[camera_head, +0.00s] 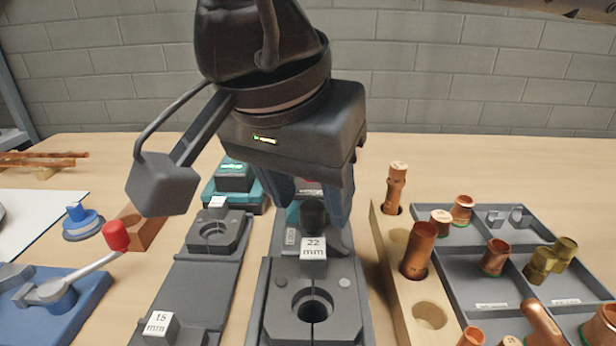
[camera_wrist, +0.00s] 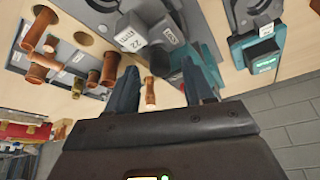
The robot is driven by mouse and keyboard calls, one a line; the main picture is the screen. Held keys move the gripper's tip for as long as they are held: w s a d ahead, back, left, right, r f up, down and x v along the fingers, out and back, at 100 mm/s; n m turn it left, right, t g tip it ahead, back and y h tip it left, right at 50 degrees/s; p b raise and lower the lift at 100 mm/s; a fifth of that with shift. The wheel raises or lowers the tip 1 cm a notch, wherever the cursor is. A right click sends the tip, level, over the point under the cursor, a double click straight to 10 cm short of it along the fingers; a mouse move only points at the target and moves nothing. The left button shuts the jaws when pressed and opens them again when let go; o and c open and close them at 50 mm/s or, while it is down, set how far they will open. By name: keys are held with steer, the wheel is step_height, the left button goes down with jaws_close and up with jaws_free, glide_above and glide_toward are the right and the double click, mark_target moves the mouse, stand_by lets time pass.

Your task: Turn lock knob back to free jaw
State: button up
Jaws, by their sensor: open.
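The 22 mm jaw block (camera_head: 280,318) is dark grey with a round hole, and stands at the front middle of the bench. Its white 22 mm label (camera_head: 313,249) also shows in the wrist view (camera_wrist: 131,39). A dark rounded knob (camera_head: 312,214) stands just behind the label; it also shows in the wrist view (camera_wrist: 159,63). My gripper (camera_head: 314,207) is open over it, pointing down, with one finger on each side of the knob. In the wrist view my fingertips (camera_wrist: 161,66) are apart, with the knob between them. I cannot tell whether either finger touches it. The knob's turn angle is not readable.
A 15 mm jaw station (camera_head: 190,280) lies to the left, with a teal unit (camera_head: 232,183) behind. A red-tipped lever (camera_head: 116,236) is farther left. A wooden rack (camera_head: 394,285) with copper fittings stands close on the right, beside a grey parts tray (camera_head: 465,264).

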steer(key=shift+f, duration=0.25)
jaws_close()
stand_by(0.3)
